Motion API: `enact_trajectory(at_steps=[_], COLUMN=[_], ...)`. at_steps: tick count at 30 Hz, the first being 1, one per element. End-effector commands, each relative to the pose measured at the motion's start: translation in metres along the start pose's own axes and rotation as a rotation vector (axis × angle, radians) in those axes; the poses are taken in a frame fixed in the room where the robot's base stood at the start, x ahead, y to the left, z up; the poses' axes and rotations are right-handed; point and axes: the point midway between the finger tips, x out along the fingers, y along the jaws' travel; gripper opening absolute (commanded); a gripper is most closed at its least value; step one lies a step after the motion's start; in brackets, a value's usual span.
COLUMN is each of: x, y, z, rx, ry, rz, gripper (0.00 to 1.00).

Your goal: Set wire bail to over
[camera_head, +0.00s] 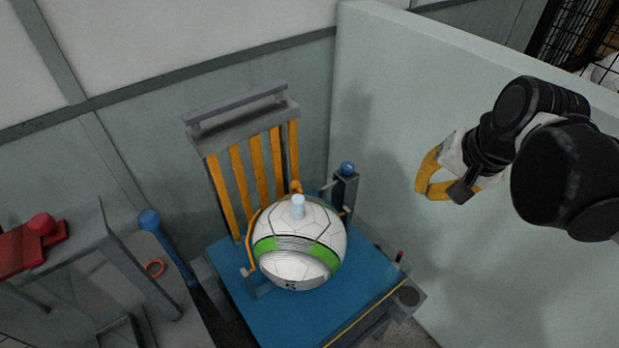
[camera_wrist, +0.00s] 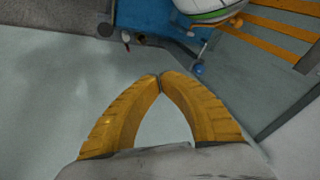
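A white ball with green bands (camera_head: 298,262) sits on a blue platform (camera_head: 225,262); both show partly at the top of the wrist view. The orange wire bail (camera_head: 249,240) rises from a small bracket at the ball's left and runs along its back side. An orange knob (camera_head: 295,186) shows behind the ball's top, seemingly on the bail. A pale blue peg (camera_head: 298,206) stands at the ball's top. My gripper (camera_head: 421,187) is to the right of the ball, well apart from it and from the bail. In the wrist view its yellow fingertips (camera_wrist: 160,76) meet, with nothing between them.
A grey post with a blue knob (camera_head: 347,168) stands behind the ball's right. An orange slatted rack (camera_head: 255,165) rises behind the platform. A pale partition wall (camera_head: 400,100) stands behind my gripper. A blue-topped lever (camera_head: 150,220) and red part (camera_head: 35,240) are at left.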

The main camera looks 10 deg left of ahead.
Motion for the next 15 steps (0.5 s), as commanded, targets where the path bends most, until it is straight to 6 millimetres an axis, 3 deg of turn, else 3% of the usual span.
enact_trajectory(at_steps=[8,15], x=[0.062,0.147], y=[-0.081,-0.144], z=[-0.046,-0.058], rx=[0.21,0.377], ry=[-0.261,-0.527], rz=[-0.077,-0.091], gripper=[0.0,0.0])
